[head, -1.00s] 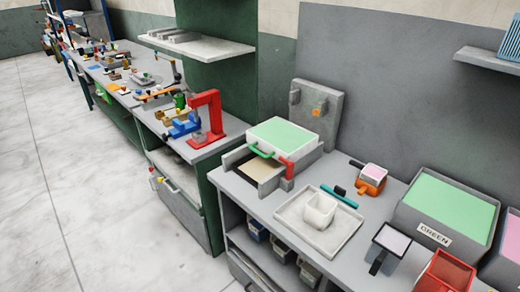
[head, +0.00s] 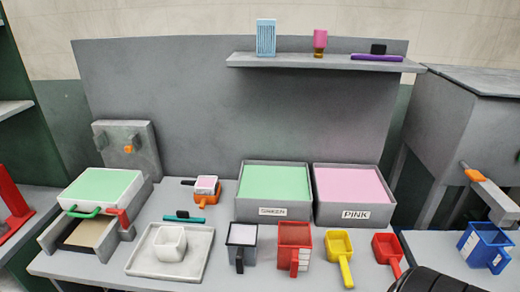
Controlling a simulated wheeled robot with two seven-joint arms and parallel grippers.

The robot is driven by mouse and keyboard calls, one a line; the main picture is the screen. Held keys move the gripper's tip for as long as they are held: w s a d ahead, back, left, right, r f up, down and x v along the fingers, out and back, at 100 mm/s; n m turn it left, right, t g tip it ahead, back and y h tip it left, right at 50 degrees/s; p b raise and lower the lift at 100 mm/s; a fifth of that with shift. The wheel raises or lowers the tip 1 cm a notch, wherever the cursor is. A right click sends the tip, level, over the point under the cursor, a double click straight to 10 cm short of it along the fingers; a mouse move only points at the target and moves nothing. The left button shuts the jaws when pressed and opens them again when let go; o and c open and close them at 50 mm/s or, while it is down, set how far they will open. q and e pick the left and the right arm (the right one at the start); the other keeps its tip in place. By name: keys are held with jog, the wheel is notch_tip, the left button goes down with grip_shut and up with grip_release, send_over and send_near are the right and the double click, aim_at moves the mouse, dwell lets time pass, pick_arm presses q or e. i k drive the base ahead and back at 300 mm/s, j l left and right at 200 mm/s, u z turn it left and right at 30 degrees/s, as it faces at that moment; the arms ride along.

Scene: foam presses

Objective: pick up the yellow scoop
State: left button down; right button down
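The yellow scoop (head: 340,246) stands on the grey bench near its front edge, right of centre in the head view. Its cup is upright and open at the top, and its handle points toward me. It stands between a red container (head: 295,238) on its left and a smaller red scoop (head: 386,247) on its right, apart from both.
Green (head: 273,184) and pink (head: 350,188) foam bins stand behind the scoops. A grey dark-handled scoop (head: 242,236), a white tray (head: 139,263) holding a white cup (head: 171,243), and a green-topped press (head: 103,187) are to the left. A shelf (head: 330,64) hangs above.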

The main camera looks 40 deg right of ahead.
aim_at(338, 246)
jog(key=z, duration=2)
